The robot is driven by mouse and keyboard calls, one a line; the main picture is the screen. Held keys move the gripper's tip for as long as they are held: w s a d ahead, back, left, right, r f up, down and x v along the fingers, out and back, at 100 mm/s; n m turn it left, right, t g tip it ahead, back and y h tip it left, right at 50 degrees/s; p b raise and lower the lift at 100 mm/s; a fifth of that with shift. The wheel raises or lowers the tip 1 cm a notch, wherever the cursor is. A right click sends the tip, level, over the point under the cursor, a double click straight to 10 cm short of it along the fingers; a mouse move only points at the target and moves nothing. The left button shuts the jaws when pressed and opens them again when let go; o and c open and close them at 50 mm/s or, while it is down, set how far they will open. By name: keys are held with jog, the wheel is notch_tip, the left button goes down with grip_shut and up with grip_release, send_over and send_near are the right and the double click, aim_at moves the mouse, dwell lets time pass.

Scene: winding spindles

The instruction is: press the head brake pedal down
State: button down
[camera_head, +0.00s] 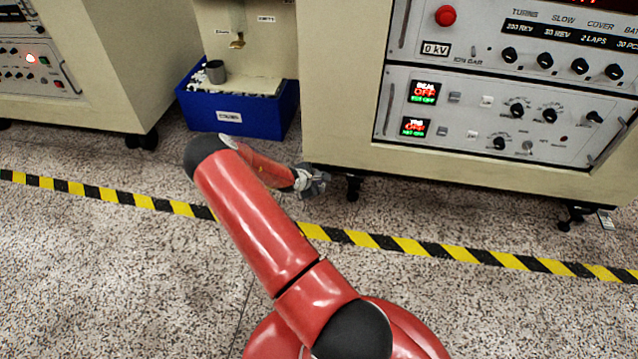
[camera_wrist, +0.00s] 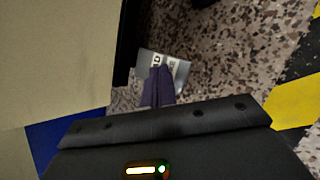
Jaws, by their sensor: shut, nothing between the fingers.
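A pale metal pedal plate (camera_wrist: 181,68) with dark lettering, partly covered, shows in the wrist view beside the dark lower edge of a cabinet. I cannot read its full label. My gripper (camera_wrist: 161,72) is shut and empty, and its fingertips overlap the plate in the wrist view; I cannot tell whether they touch it. In the head view my gripper (camera_head: 322,182) is low at the left front corner of the right cabinet, and the pedal there cannot be made out. Another small pale pedal plate (camera_head: 606,219) sits by the right caster of that cabinet.
The right cabinet (camera_head: 450,175) stands on casters (camera_head: 353,188). Yellow-black tape (camera_head: 430,250) crosses the floor. Open speckled floor lies in front.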

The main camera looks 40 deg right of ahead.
jog(key=shift+f, duration=0.45)
dwell(0.5)
jog(key=shift+r+p, duration=1.05)
jog(key=shift+r, duration=0.55)
notch_tip(320, 180, up, 5)
jog(key=p, duration=0.3)
